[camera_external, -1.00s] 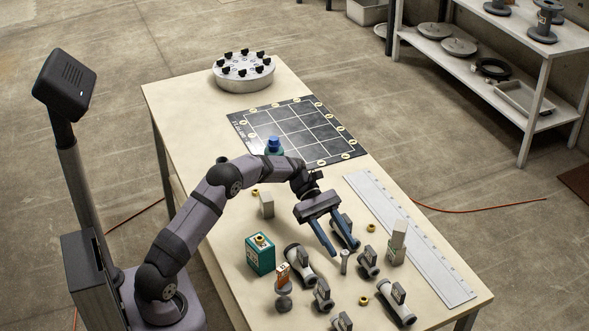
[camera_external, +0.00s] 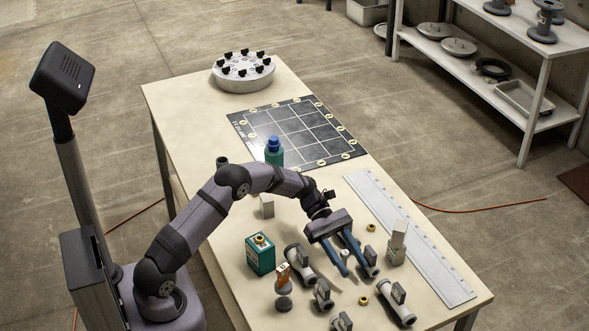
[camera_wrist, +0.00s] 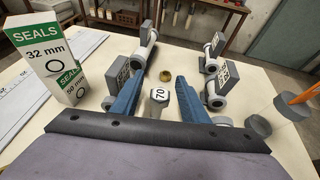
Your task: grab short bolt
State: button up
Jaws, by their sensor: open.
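A grey bolt (camera_wrist: 158,98) with a hexagonal head marked 70 stands upright on the table in the wrist view. In the outside view it shows as a small grey piece (camera_external: 344,255), partly hidden by the fingers. My gripper (camera_external: 359,273) has its two blue fingers apart, pointing down toward the table. In the wrist view the fingers (camera_wrist: 157,88) lie on either side of the bolt with a gap to each side. I see no contact with it. The lower part of the bolt is hidden by my gripper body in the wrist view.
Grey valve fittings (camera_external: 400,300) crowd the table around the bolt. A brass ring (camera_wrist: 166,76) lies beyond it. A white seals box (camera_wrist: 48,52) stands to the left in the wrist view. A green box (camera_external: 260,255) and a long ruler (camera_external: 410,235) flank the group.

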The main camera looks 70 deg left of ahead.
jog(key=shift+d+f, duration=0.25)
jog(key=shift+d, duration=0.3)
jog(key=shift+c, duration=0.6)
grip_shut()
jog(key=shift+w, duration=0.1)
jog(key=shift+r, duration=0.1)
notch_tip(320, 180, up, 10)
jog(key=shift+b, duration=0.35)
